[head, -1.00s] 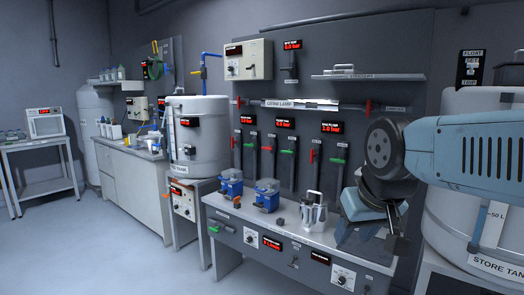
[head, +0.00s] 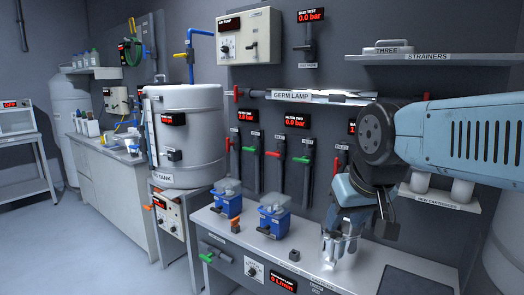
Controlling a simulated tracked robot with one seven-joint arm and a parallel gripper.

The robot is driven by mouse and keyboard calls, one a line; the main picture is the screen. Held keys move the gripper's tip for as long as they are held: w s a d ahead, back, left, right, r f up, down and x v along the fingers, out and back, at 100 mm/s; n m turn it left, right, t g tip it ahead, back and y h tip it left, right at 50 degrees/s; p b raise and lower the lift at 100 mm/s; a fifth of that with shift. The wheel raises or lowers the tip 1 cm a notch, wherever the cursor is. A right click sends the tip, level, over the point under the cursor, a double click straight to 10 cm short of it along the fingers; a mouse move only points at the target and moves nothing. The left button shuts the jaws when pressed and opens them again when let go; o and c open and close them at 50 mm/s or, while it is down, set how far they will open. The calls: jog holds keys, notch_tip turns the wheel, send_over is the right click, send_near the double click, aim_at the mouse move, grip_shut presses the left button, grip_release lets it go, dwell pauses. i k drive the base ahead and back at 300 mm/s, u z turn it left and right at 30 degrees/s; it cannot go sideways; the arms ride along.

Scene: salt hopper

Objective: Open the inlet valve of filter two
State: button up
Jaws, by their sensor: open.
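The filter two display (head: 297,120) reads 0.0 bar on the grey wall panel. Below it are dark vertical pipes with small lever handles, including a green lever (head: 303,160). The valve labels are too small to read, so I cannot tell which lever is the inlet. My gripper (head: 345,232) is open and points down at the bench, to the right of and below these levers. It overlaps the steel jug in the picture; I cannot tell whether it touches it. It is apart from the levers.
The steel jug (head: 336,248) stands on the bench, with two blue devices (head: 227,203) (head: 273,219) left of it. The germ lamp (head: 310,96) runs above the levers. A strainers shelf (head: 430,59) and a cartridge shelf (head: 440,199) project at right.

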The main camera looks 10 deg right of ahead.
aim_at(276, 154)
jog(key=i, duration=0.35)
jog(key=k, duration=1.3)
jog(key=u, duration=0.25)
jog(key=i, duration=1.05)
jog(key=u, duration=0.45)
jog(key=i, duration=0.8)
jog(key=u, duration=0.05)
